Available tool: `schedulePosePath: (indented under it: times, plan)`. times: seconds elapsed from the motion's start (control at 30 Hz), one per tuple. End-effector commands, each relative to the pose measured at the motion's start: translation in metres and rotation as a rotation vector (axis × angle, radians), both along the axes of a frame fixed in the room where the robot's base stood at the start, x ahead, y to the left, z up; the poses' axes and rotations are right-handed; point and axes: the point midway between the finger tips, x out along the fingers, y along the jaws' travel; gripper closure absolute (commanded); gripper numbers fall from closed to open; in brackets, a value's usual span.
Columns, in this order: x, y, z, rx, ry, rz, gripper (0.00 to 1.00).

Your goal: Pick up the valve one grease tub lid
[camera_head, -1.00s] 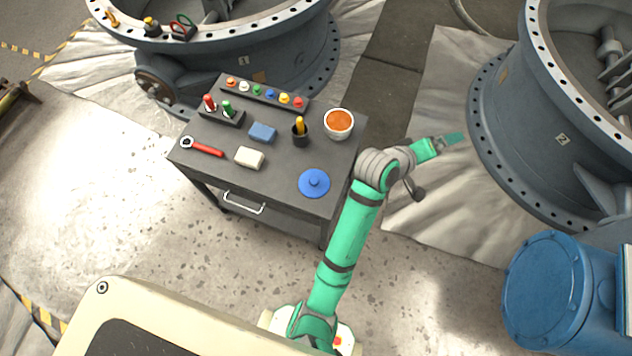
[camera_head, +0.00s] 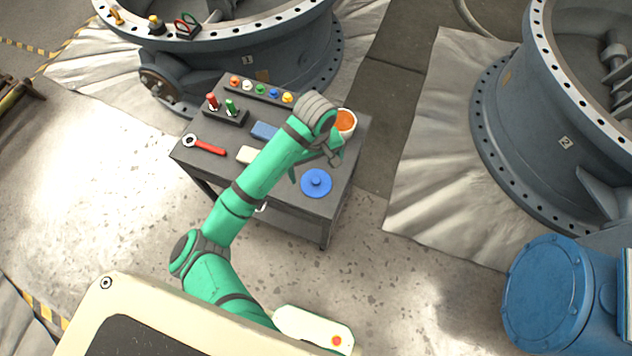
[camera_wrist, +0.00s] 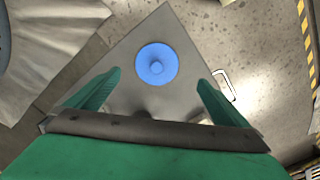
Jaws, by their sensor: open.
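The grease tub lid is a flat blue disc with a round knob (camera_head: 316,184), lying on the right front part of the dark cart top. It also shows in the wrist view (camera_wrist: 156,64), ahead of my fingers and roughly midway between them. My gripper (camera_wrist: 152,88) is open and empty above the cart, apart from the lid. In the head view my arm hides most of the gripper. A white tub with orange grease (camera_head: 346,122) stands at the cart's right back corner, partly hidden behind my arm.
The cart (camera_head: 290,212) also holds a red-handled wrench (camera_head: 207,147), a blue block (camera_head: 264,130), a pale block (camera_head: 247,154) and a rack of coloured caps (camera_head: 262,93). Valve one (camera_head: 262,50) stands behind it. Valve two (camera_head: 545,120) and a blue drum (camera_head: 548,290) are at right.

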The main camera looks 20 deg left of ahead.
Motion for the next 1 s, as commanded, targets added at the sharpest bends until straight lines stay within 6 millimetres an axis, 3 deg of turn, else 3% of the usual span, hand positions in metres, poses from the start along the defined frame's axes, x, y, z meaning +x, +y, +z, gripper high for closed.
schedulePosePath:
  times: [0.2,0.47,0.73,1.0]
  plan:
    - [0.001,-0.002,-0.032,-0.001,0.001,-0.004,0.00]
    - [0.002,-0.002,-0.050,-0.001,-0.002,-0.004,0.00]
    - [0.005,0.000,-0.086,-0.001,-0.001,-0.002,0.00]
    - [0.005,0.002,-0.096,-0.002,-0.004,0.002,0.00]
